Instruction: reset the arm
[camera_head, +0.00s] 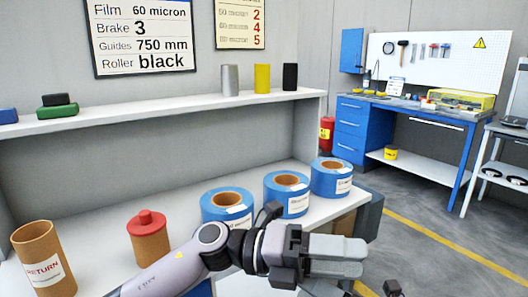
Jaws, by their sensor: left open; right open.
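My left arm comes in from the bottom left, and my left gripper (350,257) is in front of the shelf unit, pointing right. Its grey fingers are open, with nothing seen between them. The gripper is in front of and below the blue film rolls in the picture, and I cannot tell how far it is from them. My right gripper is not clearly in view.
Blue film rolls (212,212) (273,202) (326,188), a red-capped brown spool (150,242) and a brown RETURN tube (38,250) stand on the lower shelf. The upper shelf (190,106) holds cylinders and blocks. A blue workbench (366,130) stands back right; open floor lies between.

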